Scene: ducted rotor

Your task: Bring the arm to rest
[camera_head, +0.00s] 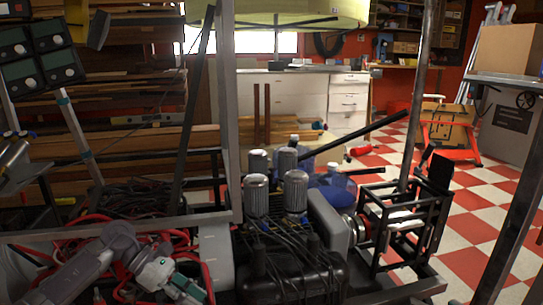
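My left arm (88,264) comes in at the lower left, bent at a grey elbow joint. Its far end, with pale and teal parts (170,280), lies low among red cables near the bottom edge. The fingertips cannot be made out there, so I cannot tell whether the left gripper is open or shut, or whether it holds anything. My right arm and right gripper do not show.
Red cables (92,224) surround the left arm. Just right of it stand several ribbed grey cylinders (257,195) with black wiring, a black open frame (400,225) and metal posts (228,110). The checkered floor (475,215) at the right is mostly clear.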

